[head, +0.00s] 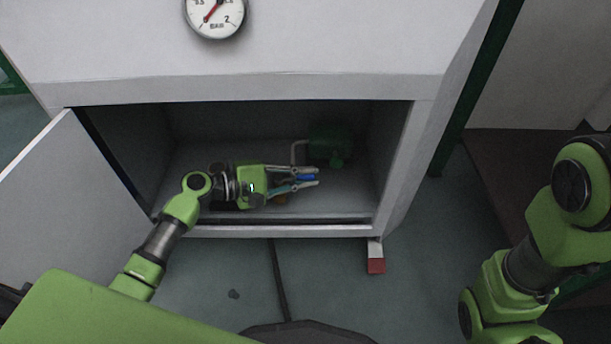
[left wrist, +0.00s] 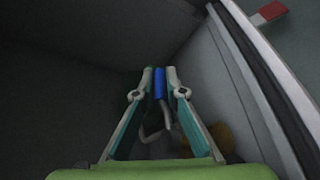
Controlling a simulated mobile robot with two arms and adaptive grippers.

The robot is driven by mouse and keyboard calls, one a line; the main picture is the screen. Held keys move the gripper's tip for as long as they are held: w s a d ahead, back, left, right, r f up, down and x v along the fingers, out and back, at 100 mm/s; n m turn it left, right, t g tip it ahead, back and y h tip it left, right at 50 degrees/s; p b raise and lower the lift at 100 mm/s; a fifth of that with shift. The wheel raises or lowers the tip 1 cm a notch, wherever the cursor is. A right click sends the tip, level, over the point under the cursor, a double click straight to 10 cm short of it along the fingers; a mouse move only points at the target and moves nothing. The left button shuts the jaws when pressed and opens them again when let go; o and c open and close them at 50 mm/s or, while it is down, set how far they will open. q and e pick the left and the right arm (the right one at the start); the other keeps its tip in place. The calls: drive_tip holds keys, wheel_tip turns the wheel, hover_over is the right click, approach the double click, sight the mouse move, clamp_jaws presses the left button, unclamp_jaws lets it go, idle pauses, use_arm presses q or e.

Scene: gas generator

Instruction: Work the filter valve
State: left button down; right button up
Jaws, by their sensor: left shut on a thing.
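The filter valve has a blue handle (head: 306,178), seen inside the open cabinet. My left gripper (head: 308,176) reaches into the cabinet from the left and is shut on the blue handle. In the left wrist view the handle (left wrist: 160,83) stands between the two fingertips (left wrist: 159,76). A grey bent pipe (left wrist: 157,128) shows below the handle. The rest of the valve is hidden by the fingers and the dark. My right arm shows at the right of the head view, but its gripper is out of view.
The cabinet (head: 300,231) has a low front sill and side walls around my left gripper. Its door (head: 60,190) stands open at the left. A dark green rounded body (head: 330,145) sits behind the gripper. A pressure gauge (head: 215,14) is above.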

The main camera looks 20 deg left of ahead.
use_arm(q)
drive_tip(key=shift+s+d, duration=0.1)
idle(0.3)
drive_tip(key=c, duration=2)
unclamp_jaws()
drive_tip(key=shift+c, duration=0.2)
drive_tip(key=shift+r, duration=0.3)
wheel_tip(320, 180, up, 10)
drive_tip(key=shift+f, duration=0.2)
drive_tip(key=shift+f, duration=0.15)
